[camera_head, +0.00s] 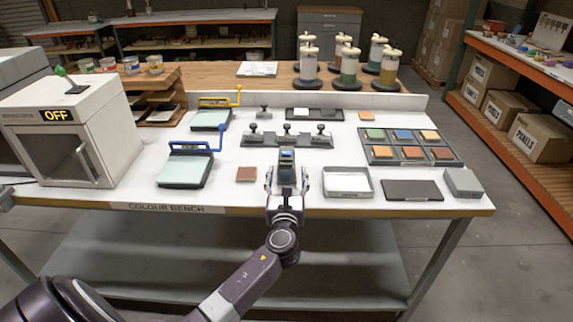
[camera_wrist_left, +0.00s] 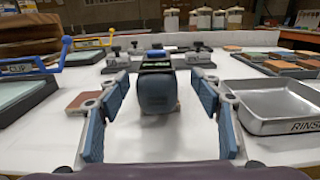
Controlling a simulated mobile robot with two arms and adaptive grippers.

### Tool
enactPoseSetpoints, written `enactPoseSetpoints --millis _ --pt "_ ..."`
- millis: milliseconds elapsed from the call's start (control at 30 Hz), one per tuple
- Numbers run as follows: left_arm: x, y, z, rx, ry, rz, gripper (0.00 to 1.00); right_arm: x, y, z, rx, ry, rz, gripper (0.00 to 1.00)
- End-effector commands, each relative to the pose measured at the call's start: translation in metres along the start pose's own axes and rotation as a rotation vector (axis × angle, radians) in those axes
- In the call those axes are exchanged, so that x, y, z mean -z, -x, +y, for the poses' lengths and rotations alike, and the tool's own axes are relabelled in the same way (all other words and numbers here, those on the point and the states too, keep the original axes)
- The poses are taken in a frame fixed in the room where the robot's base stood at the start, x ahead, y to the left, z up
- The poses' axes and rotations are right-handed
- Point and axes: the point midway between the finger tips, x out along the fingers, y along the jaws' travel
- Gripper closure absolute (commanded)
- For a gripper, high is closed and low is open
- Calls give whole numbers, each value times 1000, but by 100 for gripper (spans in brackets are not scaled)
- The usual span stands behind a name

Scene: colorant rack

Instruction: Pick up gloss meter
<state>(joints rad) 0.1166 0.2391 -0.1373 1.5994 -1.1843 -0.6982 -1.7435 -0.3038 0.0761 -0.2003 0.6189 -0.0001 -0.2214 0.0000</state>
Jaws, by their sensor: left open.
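The gloss meter appears to be the small dark device with a blue top (camera_head: 287,168) on the white bench, near the front edge. In the left wrist view it shows as a rounded dark block (camera_wrist_left: 157,90) centred ahead. My left gripper (camera_head: 287,178) is open, with one finger to each side of the device. In the left wrist view the blue finger pads (camera_wrist_left: 160,118) stand apart from it, with white bench visible on both sides. My right gripper is not in view.
A metal rinse tray (camera_head: 347,194) stands close right of the gripper, and a brown tile (camera_head: 246,174) lies close left. Behind is a grey rack (camera_head: 262,141) with several dark fittings. A blue-handled board (camera_head: 184,172) lies further left; a dark mat (camera_head: 411,190) lies right.

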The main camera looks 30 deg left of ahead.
Motion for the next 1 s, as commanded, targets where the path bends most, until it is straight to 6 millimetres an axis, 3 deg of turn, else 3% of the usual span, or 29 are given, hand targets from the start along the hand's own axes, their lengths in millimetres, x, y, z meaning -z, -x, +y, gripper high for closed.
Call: enactPoseSetpoints --millis 300,633,1000 --pt "3 -40 4 -2 -2 -1 41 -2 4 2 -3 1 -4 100" --pt "4 -46 4 -1 -1 0 41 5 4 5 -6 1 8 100" --pt "4 -46 4 -1 -1 0 80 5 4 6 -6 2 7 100"
